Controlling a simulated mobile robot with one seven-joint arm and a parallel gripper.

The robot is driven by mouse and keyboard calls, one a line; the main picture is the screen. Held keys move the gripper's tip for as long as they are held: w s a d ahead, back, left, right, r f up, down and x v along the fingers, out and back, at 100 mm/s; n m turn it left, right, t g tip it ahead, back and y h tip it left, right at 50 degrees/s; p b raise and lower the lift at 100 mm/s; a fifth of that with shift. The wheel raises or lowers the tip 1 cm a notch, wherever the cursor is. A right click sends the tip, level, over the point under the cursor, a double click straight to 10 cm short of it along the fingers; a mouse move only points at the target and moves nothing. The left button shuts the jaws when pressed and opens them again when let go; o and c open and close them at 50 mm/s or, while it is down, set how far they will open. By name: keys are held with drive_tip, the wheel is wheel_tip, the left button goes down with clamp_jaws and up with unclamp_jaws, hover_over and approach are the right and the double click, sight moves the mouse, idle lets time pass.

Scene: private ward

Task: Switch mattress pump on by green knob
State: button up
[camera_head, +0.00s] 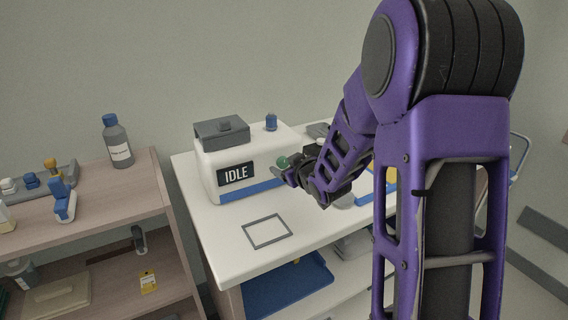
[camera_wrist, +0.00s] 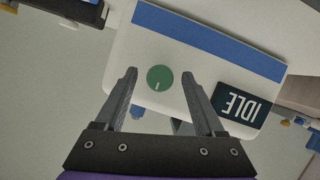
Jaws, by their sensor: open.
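The mattress pump (camera_head: 208,178) is a white box with a blue stripe and a dark display reading IDLE (camera_head: 236,174). It stands on the white table top at the wall. Its green knob (camera_head: 282,162) is on the front face, right of the display. In the wrist view the pump (camera_wrist: 190,62) appears upside down, and the round green knob (camera_wrist: 160,77) has a short white mark pointing down in the picture. My gripper (camera_wrist: 163,78) is open, with one finger on each side of the knob and visible gaps. I cannot tell how far the fingertips are from the face.
A grey box (camera_head: 222,131) and a blue-capped item (camera_head: 271,122) are on top of the pump. An empty dark rectangular outline (camera_head: 267,231) marks the table in front. A wooden shelf (camera_head: 110,190) with a grey bottle (camera_head: 117,143) stands at left. A blue tray (camera_head: 290,285) lies below the table.

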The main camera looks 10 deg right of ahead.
clamp_jaws()
idle(0.3)
drive_tip(key=shift+r+p, duration=0.15)
drive_tip(key=shift+p, duration=0.4)
drive_tip(key=p, duration=0.1)
drive_tip(key=m+y+p, duration=0.1)
drive_tip(key=p, duration=0.1)
drive_tip(key=shift+d+r+m+g, duration=0.15)
drive_tip(key=shift+m+g, duration=0.15)
drive_tip(key=m+y+p, duration=0.1)
drive_tip(key=m+p, duration=0.1)
drive_tip(key=p, duration=0.2)
drive_tip(key=shift+d+y+p, duration=0.1)
drive_tip(key=shift+y+p, duration=0.25)
drive_tip(key=shift+y, duration=0.05)
drive_tip(key=shift+m+g+y+p, duration=0.3)
drive_tip(key=shift+m+y+p, duration=0.3)
drive_tip(key=shift+m+p, duration=0.5)
drive_tip(key=shift+w+f+m+y, duration=0.1)
drive_tip(key=shift+f+m+y, duration=0.2)
drive_tip(key=shift+m+y, duration=0.65)
drive_tip(key=shift+m, duration=0.35)
